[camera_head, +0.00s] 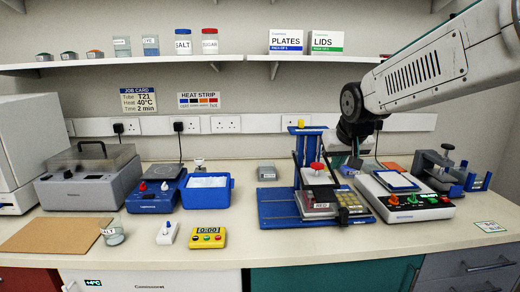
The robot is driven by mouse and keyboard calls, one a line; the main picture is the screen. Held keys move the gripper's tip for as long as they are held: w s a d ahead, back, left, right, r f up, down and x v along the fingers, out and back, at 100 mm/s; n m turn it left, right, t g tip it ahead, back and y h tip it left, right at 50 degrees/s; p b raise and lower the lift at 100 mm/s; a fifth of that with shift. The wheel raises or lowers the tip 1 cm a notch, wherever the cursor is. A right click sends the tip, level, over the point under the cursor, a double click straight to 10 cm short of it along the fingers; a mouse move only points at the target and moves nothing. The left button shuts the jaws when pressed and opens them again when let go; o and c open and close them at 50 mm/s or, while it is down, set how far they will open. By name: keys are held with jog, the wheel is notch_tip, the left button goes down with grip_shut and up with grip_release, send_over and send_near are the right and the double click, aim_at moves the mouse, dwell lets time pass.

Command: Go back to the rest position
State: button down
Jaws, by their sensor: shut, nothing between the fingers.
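My arm reaches in from the upper right, and its wrist hangs over the back right of the bench. My gripper (355,161) points down at the wrist's end, small and dark in the picture. Its fingers are shut, with nothing seen held. It is behind the blue-framed device with a red knob (316,166) and left of the white device with colored knobs (407,206). Whether it touches anything below cannot be told.
A blue tub (207,195), a yellow timer (207,236), a glass jar (113,234) and a grey lidded machine (88,188) stand on the left. A dark clamp-like stand (440,170) is at right. A shelf (200,62) runs above. The bench front centre is clear.

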jog(key=s+d+f+g, duration=0.1)
jog(key=s+f+g, duration=0.1)
jog(key=s, duration=1.5)
jog(key=s+d+f+g, duration=0.2)
jog(key=s+f+g, duration=0.1)
jog(key=s, duration=1.5)
jog(key=shift+s+f, duration=0.15)
jog(key=shift+s, duration=0.1)
